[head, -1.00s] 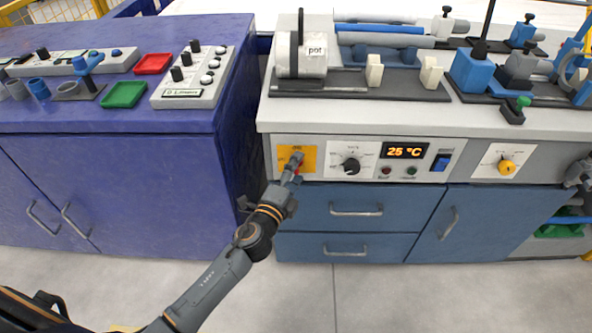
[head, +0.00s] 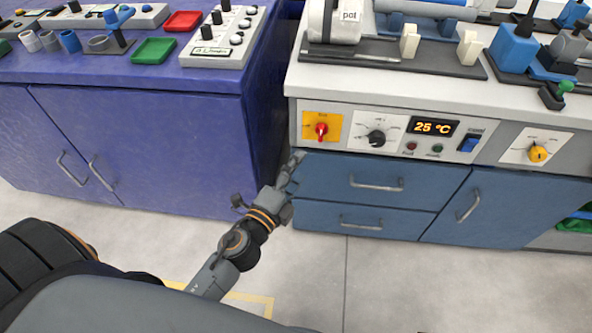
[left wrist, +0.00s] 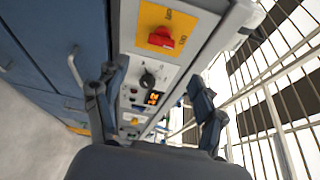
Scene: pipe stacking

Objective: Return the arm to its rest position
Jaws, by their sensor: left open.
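My left arm comes in from the lower left in the head view. Its gripper (head: 291,168) is just below and left of the red knob (head: 321,130) on the yellow plate, apart from it. In the left wrist view the two fingers (left wrist: 158,100) are spread with nothing between them. The red knob (left wrist: 161,37) on its yellow plate shows ahead of and above the fingers there. My right gripper is not in any view.
The blue drawers (head: 375,182) lie right beside my gripper, below the control panel with the 25 °C display (head: 433,128). A purple cabinet (head: 150,140) stands to the left. The floor (head: 330,285) in front is clear.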

